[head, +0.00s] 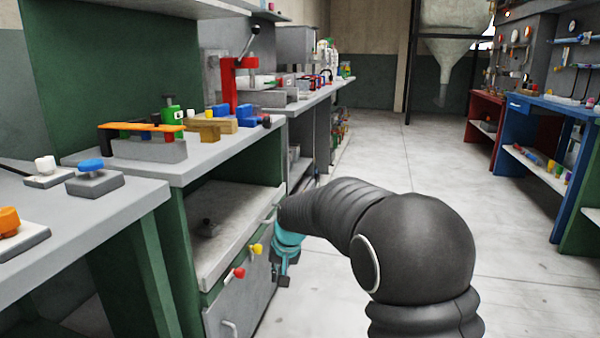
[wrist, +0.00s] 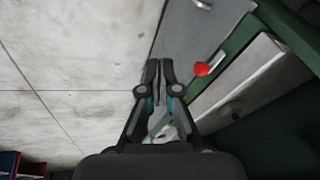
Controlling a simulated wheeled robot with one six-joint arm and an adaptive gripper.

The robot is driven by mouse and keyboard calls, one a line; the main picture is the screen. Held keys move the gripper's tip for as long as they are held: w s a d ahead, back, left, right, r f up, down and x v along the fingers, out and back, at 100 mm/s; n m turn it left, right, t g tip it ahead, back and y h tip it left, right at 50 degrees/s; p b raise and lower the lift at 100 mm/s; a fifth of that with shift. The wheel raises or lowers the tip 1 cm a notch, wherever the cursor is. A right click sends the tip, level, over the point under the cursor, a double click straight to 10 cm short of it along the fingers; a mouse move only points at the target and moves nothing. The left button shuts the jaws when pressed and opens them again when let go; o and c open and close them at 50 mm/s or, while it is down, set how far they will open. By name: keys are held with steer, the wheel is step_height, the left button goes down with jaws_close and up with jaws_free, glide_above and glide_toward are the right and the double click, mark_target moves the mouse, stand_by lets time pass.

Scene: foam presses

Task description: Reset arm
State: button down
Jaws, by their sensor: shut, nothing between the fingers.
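My arm reaches forward and left from the lower right of the head view. My gripper (head: 283,280) hangs at its end, beside the front of the green workbench. In the wrist view my gripper (wrist: 160,62) has its two dark fingers together, with nothing between them. In the head view the arm covers part of the gripper. The red knob (head: 239,272) and the yellow knob (head: 257,249) on the bench front are to the left of the gripper. The red knob also shows right of the fingertips in the wrist view (wrist: 202,69).
The workbench top (head: 205,160) holds blocks and a red lever press (head: 229,85). A grey cabinet door (head: 245,305) with a handle is below the knobs. The pale floor (head: 400,160) is open ahead; more benches line the right.

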steer(key=s+d+r+t+h, duration=0.1)
steer(key=s+d+r, duration=0.2)
steer(key=s+d, duration=0.4)
steer(key=s+d+r, duration=0.3)
steer(key=s+d, duration=0.4)
steer(key=s, duration=0.9)
steer(key=s+d+r+t+h, duration=0.1)
steer(key=s+d+r, duration=0.2)
steer(key=s+d, duration=0.5)
steer(key=shift+s+r+m+t+h, duration=0.3)
steer(key=shift+s+r+m, duration=0.1)
steer(key=shift+s, duration=1.55)
